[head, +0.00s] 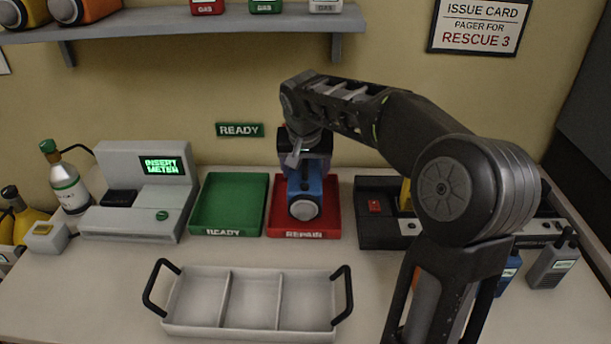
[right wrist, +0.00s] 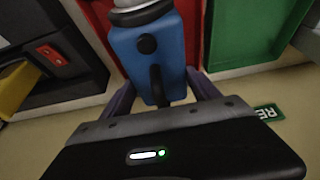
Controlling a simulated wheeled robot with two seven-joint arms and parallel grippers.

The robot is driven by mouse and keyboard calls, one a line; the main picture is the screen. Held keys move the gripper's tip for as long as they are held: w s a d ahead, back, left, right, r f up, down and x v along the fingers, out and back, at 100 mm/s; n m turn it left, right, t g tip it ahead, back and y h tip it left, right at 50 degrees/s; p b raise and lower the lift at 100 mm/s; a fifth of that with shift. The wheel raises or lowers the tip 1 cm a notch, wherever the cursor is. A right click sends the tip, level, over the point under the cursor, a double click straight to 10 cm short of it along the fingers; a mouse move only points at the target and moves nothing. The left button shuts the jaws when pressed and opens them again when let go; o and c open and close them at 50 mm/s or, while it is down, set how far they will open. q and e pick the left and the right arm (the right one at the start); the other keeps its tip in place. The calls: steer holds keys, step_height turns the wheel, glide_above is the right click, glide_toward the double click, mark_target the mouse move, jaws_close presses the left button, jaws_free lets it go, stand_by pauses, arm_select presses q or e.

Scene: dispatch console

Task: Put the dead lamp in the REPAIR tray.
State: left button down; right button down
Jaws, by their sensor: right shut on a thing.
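A blue lamp (head: 304,189) with a pale round lens is over or inside the red REPAIR tray (head: 333,215). I cannot tell whether it touches the tray floor. My right gripper (head: 304,165) is shut on the lamp from above and behind. In the right wrist view the lamp's blue body (right wrist: 157,62) sits between the two fingers (right wrist: 165,97), with the red tray (right wrist: 103,14) showing beside it. The lens shows no light. My left gripper is in neither view.
The green READY tray (head: 197,205) stands just left of the red one. A grey meter station (head: 125,222) is farther left. A dark console (head: 378,236) is close on the right. An empty three-part carrier (head: 250,333) stands in front. A shelf (head: 160,24) runs above.

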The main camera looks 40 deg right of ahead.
steer(key=shift+f, duration=1.05)
steer(key=shift+f, duration=0.1)
steer(key=shift+c, duration=0.9)
jaws_free()
steer(key=shift+f, duration=0.1)
steer(key=v, duration=1.2)
